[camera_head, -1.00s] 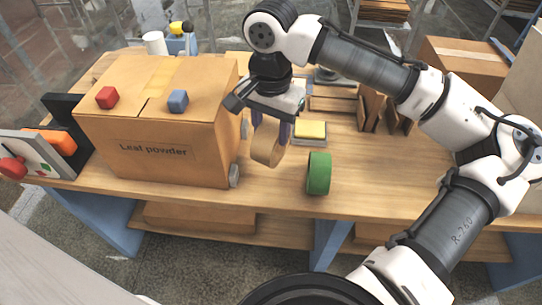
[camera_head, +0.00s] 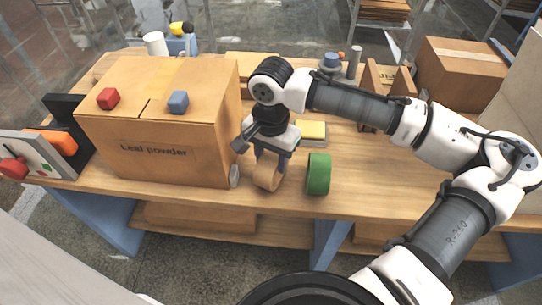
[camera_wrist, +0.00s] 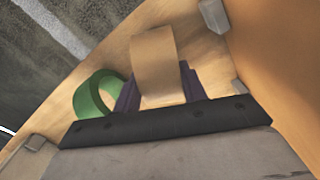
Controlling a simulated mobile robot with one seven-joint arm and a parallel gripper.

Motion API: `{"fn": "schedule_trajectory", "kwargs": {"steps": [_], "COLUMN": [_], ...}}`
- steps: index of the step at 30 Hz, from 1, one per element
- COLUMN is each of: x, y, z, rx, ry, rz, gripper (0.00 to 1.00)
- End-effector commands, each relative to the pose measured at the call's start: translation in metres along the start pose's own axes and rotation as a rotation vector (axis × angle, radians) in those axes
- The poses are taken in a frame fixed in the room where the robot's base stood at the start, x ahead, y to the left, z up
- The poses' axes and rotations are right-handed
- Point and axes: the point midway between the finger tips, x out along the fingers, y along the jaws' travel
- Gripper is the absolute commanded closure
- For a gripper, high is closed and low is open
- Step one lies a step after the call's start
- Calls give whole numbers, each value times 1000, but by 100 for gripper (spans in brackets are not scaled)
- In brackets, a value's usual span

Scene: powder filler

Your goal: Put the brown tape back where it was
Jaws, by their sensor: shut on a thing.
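The brown tape (camera_head: 267,180) is a tan roll standing on its edge, low over the wooden table between the Leaf powder box and the green tape. My gripper (camera_head: 271,158) is shut on its upper part from above. I cannot tell whether the roll touches the table. In the wrist view the brown tape (camera_wrist: 157,60) sits between the purple fingers of my gripper (camera_wrist: 158,92), with the green tape (camera_wrist: 98,95) beside it. In the head view the green tape (camera_head: 318,174) stands on edge just right of the brown tape.
A yellow sponge-like block (camera_head: 312,130) lies behind. Bare table (camera_head: 400,175) stretches to the right, and the front edge is near.

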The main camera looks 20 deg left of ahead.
Motion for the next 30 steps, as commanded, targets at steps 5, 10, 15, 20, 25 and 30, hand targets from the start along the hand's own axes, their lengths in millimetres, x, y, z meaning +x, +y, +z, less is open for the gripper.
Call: {"fn": "schedule_trajectory", "kwargs": {"steps": [5, 10, 15, 20, 25, 30], "x": [2, 2, 0, -13, -48, -85], "y": [0, 0, 0, -1, -1, -1], "z": [0, 0, 0, -1, 0, 0], "rx": [0, 0, 0, 1, 0, -1], "ry": [0, 0, 0, 2, 3, 2], "rz": [0, 0, 0, -2, -2, -2], "gripper": [43, 37, 37, 37, 37, 37]}}
